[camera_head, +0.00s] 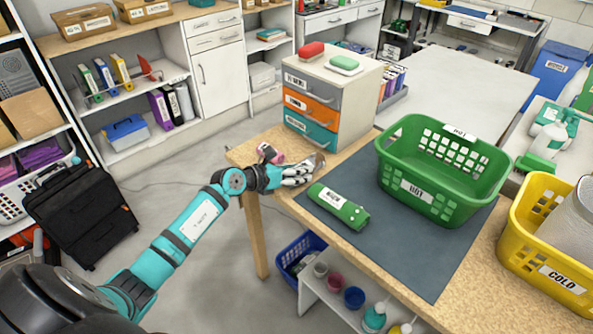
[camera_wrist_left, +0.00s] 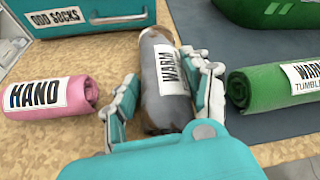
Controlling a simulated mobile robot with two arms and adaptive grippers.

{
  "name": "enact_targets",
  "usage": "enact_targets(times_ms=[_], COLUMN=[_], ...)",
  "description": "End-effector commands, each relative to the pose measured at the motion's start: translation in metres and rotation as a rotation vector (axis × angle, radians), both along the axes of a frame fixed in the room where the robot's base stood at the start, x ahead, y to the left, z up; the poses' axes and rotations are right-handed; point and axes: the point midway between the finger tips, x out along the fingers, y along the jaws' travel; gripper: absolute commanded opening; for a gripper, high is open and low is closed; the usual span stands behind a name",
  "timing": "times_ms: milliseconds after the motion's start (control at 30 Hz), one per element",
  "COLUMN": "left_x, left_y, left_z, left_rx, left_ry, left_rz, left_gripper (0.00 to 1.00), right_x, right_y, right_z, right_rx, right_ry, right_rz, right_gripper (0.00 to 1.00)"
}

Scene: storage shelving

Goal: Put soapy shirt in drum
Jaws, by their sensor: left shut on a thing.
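My left gripper (camera_head: 303,172) is at the left edge of the wooden table, with its fingers on both sides of a grey rolled cloth (camera_wrist_left: 164,75) labelled WARM. It is shut on this roll, which shows between the fingers in the left wrist view. A pink roll (camera_wrist_left: 42,97) labelled HAND lies left of the gripper. A green roll (camera_wrist_left: 262,88), whose label begins with WARM, lies to the right on the dark mat; it also shows in the head view (camera_head: 338,206). I cannot tell which cloth is the soapy shirt, and no drum is clearly identifiable. My right gripper is not in view.
A green basket (camera_head: 409,185) stands on the dark mat (camera_head: 420,262). A yellow basket (camera_head: 526,252) labelled COLD holds a grey cylindrical thing (camera_head: 576,212). A small drawer unit (camera_head: 345,90) stands behind the gripper. Shelves and a black case (camera_head: 82,215) are at left.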

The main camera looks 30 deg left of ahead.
Motion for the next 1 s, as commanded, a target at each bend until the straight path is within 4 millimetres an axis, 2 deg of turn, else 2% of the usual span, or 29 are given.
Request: enact_targets(times_ms=[33,67,200,567,767,1000], left_x=[0.0,0.0,0.0,0.0,-0.027,-0.073], left_y=[0.0,0.0,0.0,0.0,0.011,0.03], left_z=[-0.003,-0.002,-0.002,0.003,0.011,0.03], left_rx=[0.0,0.0,0.0,0.0,0.005,0.004], left_ry=[0.0,0.001,0.001,0.0,0.003,0.004], left_rz=[0.0,0.0,0.0,0.001,-0.001,0.0], left_gripper=[0.12,0.52,0.71,0.72,0.72,0.72], right_x=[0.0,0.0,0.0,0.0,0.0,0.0], right_y=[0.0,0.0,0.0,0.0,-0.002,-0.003], right_z=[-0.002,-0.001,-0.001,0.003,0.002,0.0], right_rx=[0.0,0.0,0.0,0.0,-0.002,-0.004], right_ry=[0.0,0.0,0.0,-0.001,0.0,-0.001], right_rz=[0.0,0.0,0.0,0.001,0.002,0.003], right_gripper=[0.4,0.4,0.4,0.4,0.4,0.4])
